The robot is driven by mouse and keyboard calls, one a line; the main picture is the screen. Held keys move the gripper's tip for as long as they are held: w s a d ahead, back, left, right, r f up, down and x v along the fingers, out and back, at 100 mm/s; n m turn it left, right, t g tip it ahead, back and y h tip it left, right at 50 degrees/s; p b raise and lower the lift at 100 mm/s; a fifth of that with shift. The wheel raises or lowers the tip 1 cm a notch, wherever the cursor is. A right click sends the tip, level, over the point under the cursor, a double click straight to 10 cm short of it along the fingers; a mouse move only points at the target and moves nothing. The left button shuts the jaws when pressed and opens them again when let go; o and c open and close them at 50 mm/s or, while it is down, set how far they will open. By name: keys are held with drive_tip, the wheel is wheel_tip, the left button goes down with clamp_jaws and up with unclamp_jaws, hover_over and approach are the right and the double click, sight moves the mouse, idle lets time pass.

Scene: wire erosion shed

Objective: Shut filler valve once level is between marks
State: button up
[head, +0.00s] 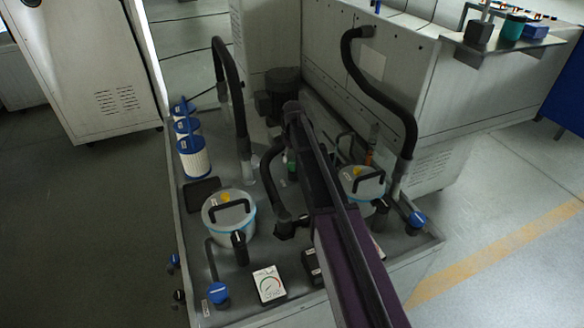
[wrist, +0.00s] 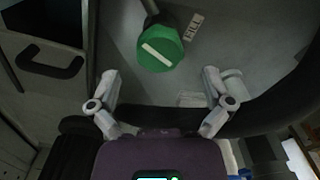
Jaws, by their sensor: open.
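The filler valve knob (wrist: 160,48) is green and faceted, with a white bar across its top, in the wrist view. A white FILL label (wrist: 193,27) lies beside it, and a dark pipe meets it at the top. My gripper (wrist: 160,76) is open, its two fingers apart to the left and right, with the knob ahead between them and not visibly touched. In the head view a small green part (head: 291,168), likely this knob, shows beside my arm, which hides much around it. An upright orange-brown tube (head: 371,146) stands at the right; I cannot read any level or marks.
Two lidded pots, left (head: 229,214) and right (head: 362,184), stand on the grey tray. Black hoses arch over it. Blue knobs (head: 217,293) (head: 416,219), a dial gauge (head: 268,284) and white filters (head: 193,158) stand around. Grey cabinets close off the back.

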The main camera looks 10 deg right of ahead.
sight(293, 163)
drive_tip(key=shift+f+b, duration=1.15)
drive_tip(key=shift+f, duration=0.35)
drive_tip(key=c, duration=1.1)
drive_tip(key=shift+a, duration=0.25)
drive_tip(key=shift+d, duration=0.2)
